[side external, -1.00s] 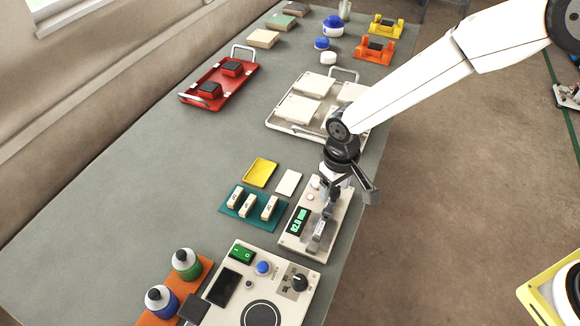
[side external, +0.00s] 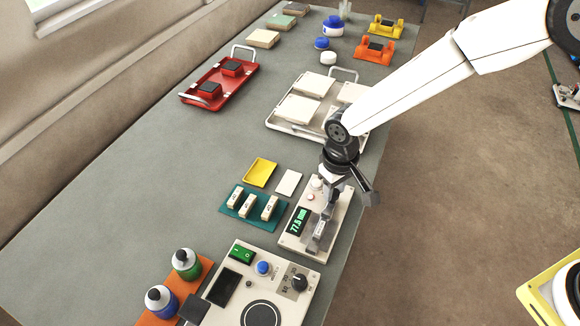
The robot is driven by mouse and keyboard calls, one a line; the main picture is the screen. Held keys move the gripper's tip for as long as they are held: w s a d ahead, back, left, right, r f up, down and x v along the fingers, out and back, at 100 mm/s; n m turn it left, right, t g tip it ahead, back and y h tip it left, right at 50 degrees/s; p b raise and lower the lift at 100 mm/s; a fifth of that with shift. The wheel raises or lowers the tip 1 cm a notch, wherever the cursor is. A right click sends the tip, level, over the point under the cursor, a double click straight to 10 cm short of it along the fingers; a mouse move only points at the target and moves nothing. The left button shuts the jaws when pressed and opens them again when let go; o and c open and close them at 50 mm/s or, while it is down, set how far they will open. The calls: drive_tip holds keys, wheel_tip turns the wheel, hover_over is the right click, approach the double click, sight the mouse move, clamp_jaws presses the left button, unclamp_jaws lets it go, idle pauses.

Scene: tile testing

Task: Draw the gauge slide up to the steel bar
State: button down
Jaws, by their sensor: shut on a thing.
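The gauge (side external: 289,243) is a cream base plate near the table's right edge, with a green lit display (side external: 299,221) that seems to read about 77. Grey metal parts of the gauge (side external: 316,242) stand on its right half; I cannot tell the slide and the steel bar apart clearly there. My gripper (side external: 333,200) points down over the gauge's right side and is shut on the gauge slide. Its fingertips and the slide are partly hidden by the gripper body.
A teal holder (side external: 240,218) with several small blocks, a yellow tray (side external: 260,172) and a white tile (side external: 289,182) lie left of the gauge. A cream control box (side external: 225,268) stands in front. A white tray (side external: 283,124) with tiles lies behind.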

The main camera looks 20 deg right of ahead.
sight(329, 210)
drive_tip(key=shift+s+a, duration=0.9)
drive_tip(key=shift+a, duration=0.05)
idle(1.6)
drive_tip(key=shift+c, duration=2)
unclamp_jaws()
drive_tip(key=shift+r, duration=0.15)
drive_tip(key=shift+r, duration=2.9)
drive_tip(key=shift+d, duration=0.15)
drive_tip(key=s+d+r+m+t, duration=0.1)
drive_tip(key=s+d, duration=0.4)
drive_tip(key=d, duration=0.7)
drive_tip(key=s+d+r+m+t, duration=0.1)
drive_tip(key=s+d, duration=0.4)
drive_tip(key=d, duration=0.7)
wheel_tip(329, 210, up, 2)
drive_tip(key=shift+r+m+t, duration=0.15)
drive_tip(key=shift+m+t, duration=0.15)
drive_tip(key=shift+m, duration=0.2)
